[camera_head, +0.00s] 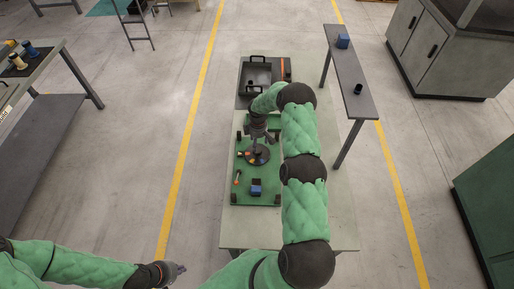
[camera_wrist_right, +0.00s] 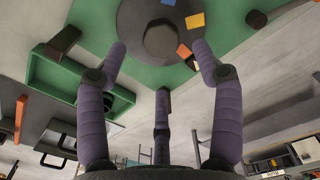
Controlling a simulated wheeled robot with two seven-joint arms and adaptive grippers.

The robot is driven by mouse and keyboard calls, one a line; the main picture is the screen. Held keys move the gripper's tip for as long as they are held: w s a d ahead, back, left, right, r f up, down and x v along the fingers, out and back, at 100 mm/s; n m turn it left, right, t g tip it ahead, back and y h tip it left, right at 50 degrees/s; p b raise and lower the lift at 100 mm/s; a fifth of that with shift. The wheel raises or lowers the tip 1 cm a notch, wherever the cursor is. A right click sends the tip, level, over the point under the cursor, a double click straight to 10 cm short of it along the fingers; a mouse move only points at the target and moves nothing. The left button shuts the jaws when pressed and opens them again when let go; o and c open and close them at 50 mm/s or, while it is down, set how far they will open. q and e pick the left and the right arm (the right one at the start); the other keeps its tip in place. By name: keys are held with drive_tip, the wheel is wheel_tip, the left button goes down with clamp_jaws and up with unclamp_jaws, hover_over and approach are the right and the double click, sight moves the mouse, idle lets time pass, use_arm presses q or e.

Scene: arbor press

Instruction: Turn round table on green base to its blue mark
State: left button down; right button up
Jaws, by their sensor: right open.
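The green base (camera_head: 240,190) lies on a bench and carries the dark round table (camera_head: 264,159). In the right wrist view the round table (camera_wrist_right: 135,25) fills the top middle, with a darker raised hub (camera_wrist_right: 165,42). A blue mark (camera_wrist_right: 167,2) and a yellow mark (camera_wrist_right: 195,20) show on the disc, and an orange piece (camera_wrist_right: 184,51) at its near edge. My right gripper (camera_head: 259,139) is over the round table, its fingers (camera_wrist_right: 160,55) open and spread either side of the hub; contact cannot be told. My left gripper (camera_head: 176,270) is low left, away from the base; its fingers are too small to judge.
A narrow side table (camera_head: 345,65) stands to the right. Open floor lies to the left.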

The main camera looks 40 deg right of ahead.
wheel_tip(320, 180, down, 6)
drive_tip(key=shift+w+a+r, duration=0.1)
drive_tip(key=shift+c, duration=0.3)
drive_tip(key=c, duration=1.1)
